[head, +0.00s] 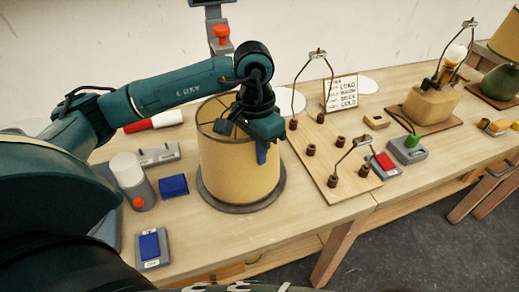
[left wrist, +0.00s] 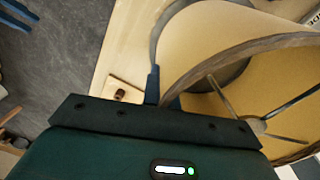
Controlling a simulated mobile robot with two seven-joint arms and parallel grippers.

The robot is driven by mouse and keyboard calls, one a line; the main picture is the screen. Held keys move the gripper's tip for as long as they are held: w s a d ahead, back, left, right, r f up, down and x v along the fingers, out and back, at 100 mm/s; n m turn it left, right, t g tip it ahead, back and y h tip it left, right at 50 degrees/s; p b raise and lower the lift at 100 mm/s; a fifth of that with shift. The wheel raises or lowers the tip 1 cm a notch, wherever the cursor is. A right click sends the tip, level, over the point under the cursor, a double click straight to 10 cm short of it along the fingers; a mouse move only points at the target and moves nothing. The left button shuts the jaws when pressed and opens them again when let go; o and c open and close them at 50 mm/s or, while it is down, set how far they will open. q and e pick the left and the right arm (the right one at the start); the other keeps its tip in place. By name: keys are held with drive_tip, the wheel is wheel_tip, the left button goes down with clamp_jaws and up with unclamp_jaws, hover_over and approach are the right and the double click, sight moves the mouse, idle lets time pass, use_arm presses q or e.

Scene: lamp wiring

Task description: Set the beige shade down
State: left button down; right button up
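The beige shade (head: 238,178) is an upright, open-topped drum with a dark rim and inner spokes. It is over a round dark grey pad (head: 212,202) on the wooden table; its lower edge looks to be at the pad, though a small gap cannot be ruled out. My left gripper (head: 258,148) is at the shade's upper right rim, one finger outside the wall. In the left wrist view the shade's rim (left wrist: 238,62) runs between the close-set fingers (left wrist: 160,92), so the gripper appears shut on it. My right gripper is not in view.
Right of the shade is a wooden board (head: 318,178) with brown sockets and wire frames. Left are a white cylinder with an orange button (head: 131,172), a blue block (head: 174,185) and a blue switch (head: 150,246). A lamp base (head: 428,103) stands farther right.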

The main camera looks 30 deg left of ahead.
use_arm(q)
drive_tip(key=c, duration=2.2)
unclamp_jaws()
drive_tip(key=shift+f, duration=0.2)
drive_tip(key=c, duration=1.7)
unclamp_jaws()
drive_tip(key=shift+r, duration=0.1)
drive_tip(key=shift+c, duration=0.2)
drive_tip(key=shift+r, duration=0.2)
drive_tip(key=shift+w+r, duration=0.1)
drive_tip(key=shift+r, duration=0.25)
drive_tip(key=r, duration=0.7)
drive_tip(key=a+r, duration=0.1)
drive_tip(key=r, duration=0.3)
drive_tip(key=shift+w+r+b, duration=0.1)
drive_tip(key=shift+b, duration=0.2)
